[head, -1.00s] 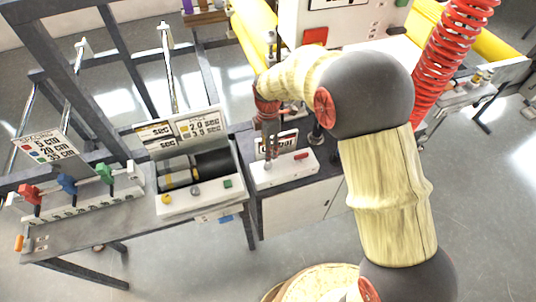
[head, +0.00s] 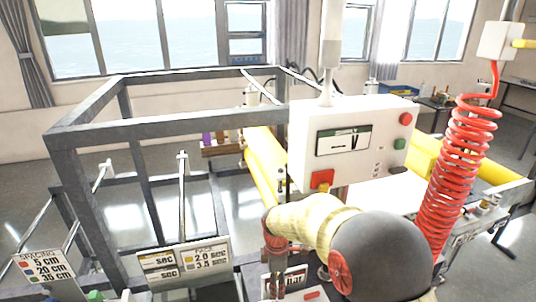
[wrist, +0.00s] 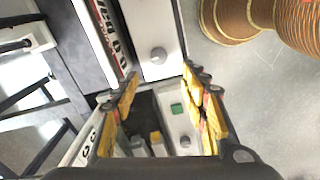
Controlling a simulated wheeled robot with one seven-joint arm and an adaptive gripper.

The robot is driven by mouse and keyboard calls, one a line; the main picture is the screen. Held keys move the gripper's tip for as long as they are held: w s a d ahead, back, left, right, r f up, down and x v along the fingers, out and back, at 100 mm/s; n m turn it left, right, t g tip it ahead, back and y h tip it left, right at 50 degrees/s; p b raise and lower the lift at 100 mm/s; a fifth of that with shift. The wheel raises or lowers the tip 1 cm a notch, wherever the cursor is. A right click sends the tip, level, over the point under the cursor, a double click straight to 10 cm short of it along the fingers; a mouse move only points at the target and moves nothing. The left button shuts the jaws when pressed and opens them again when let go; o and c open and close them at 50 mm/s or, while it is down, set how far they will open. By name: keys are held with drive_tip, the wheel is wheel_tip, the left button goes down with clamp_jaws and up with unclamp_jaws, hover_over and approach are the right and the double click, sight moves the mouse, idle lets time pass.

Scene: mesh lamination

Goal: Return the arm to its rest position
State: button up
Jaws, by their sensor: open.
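My arm, with pale yellow sleeves, grey joints and red caps, reaches in from the lower right of the head view. Its end, with my gripper (head: 274,262), points down in front of a small white panel with a "bar" sign (head: 290,280). In the wrist view my gripper (wrist: 160,105) is open, its yellow-padded fingers wide apart with nothing held between them. Below the fingers is a white control box with a green button (wrist: 177,108), a yellow button and grey knobs.
A grey metal frame (head: 140,78) rises at the left. A white machine panel (head: 350,140) with red and green buttons stands behind my arm. A red coiled hose (head: 455,170) hangs at the right. "Spacing" (head: 42,268) and "pace" (head: 185,262) signs stand at lower left.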

drive_tip(key=s+d+r+m+t+b, duration=0.2)
drive_tip(key=s+d+r+m, duration=0.3)
drive_tip(key=s, duration=0.4)
drive_tip(key=s+d+r+m+t+b, duration=0.1)
drive_tip(key=s+d+r+m+b, duration=0.3)
drive_tip(key=s+m, duration=0.3)
drive_tip(key=s+d+r+m+t+b, duration=0.2)
drive_tip(key=s+d+r+m, duration=0.3)
drive_tip(key=s, duration=0.6)
drive_tip(key=shift+s+d+r+m+t+b, duration=0.15)
drive_tip(key=shift+d+r+m+t+b, duration=0.2)
drive_tip(key=shift+d+m+b, duration=0.55)
drive_tip(key=shift+d+p, duration=0.2)
drive_tip(key=shift+p, duration=0.1)
